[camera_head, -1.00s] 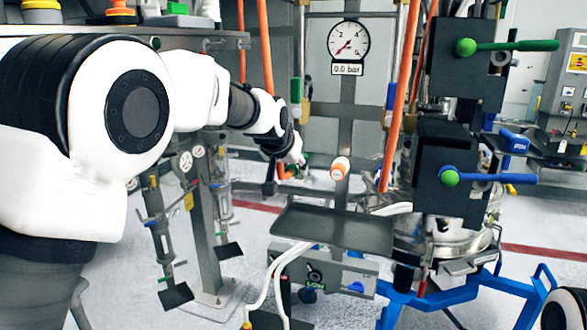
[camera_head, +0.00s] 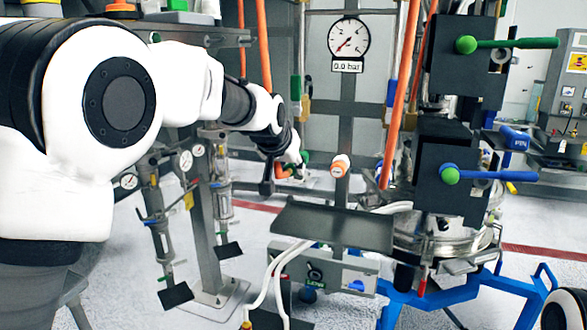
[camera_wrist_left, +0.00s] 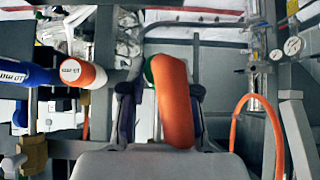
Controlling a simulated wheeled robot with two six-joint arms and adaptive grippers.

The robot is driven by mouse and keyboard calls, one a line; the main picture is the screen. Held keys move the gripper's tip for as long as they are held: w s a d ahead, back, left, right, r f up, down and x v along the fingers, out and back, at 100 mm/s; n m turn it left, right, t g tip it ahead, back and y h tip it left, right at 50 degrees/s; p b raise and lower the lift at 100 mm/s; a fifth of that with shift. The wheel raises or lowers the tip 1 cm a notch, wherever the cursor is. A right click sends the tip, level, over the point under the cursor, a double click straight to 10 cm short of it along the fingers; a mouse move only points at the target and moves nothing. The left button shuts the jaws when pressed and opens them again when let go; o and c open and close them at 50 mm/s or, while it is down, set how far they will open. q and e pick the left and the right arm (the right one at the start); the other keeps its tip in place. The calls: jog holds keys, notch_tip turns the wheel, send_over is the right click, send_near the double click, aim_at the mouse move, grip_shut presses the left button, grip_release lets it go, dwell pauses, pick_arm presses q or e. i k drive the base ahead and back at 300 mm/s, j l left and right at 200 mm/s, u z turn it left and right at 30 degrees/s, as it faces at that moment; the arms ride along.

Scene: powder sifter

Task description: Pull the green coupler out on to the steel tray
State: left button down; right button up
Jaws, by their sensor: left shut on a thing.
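My left gripper (camera_head: 287,166) is shut on the green coupler, which shows as a small green part (camera_head: 304,157) with an orange body beside the fingers. In the left wrist view the orange body (camera_wrist_left: 174,105) lies between the two fingers, with a green edge (camera_wrist_left: 149,70) at its upper left. The fingers and the orange body hide most of the green part, and I cannot tell whether it still touches a fitting. The steel tray (camera_head: 330,226) is flat and empty, below and to the right of the left gripper. My right gripper is out of view.
Black blocks with green (camera_head: 466,45) and blue handles rise at the right. A gauge (camera_head: 348,39) and orange hoses are behind.

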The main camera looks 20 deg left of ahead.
aim_at(295, 79)
jog(key=i+l+u, duration=0.15)
jog(key=l+u, duration=0.15)
jog(key=l, duration=0.5)
jog(key=l+u, duration=0.3)
jog(key=l, duration=0.55)
jog(key=i, duration=0.05)
